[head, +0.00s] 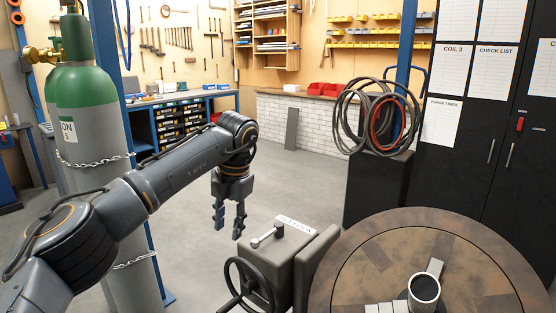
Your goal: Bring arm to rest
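My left arm (165,180) comes in from the left, bent at the elbow, and reaches toward the middle of the view. My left gripper (229,222) hangs down from it with its two dark fingers apart and nothing between them. It is in the air, to the left of a grey box-shaped device with a lever (275,255) and above a black handwheel (248,285). It appears apart from both. My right arm and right gripper are outside the view.
Green-topped gas cylinders (90,130) are chained at left. Coiled hoses (350,130) rest on a black stand (375,185). Black cabinets (490,190) close the right side. Open floor (310,180) lies behind the gripper.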

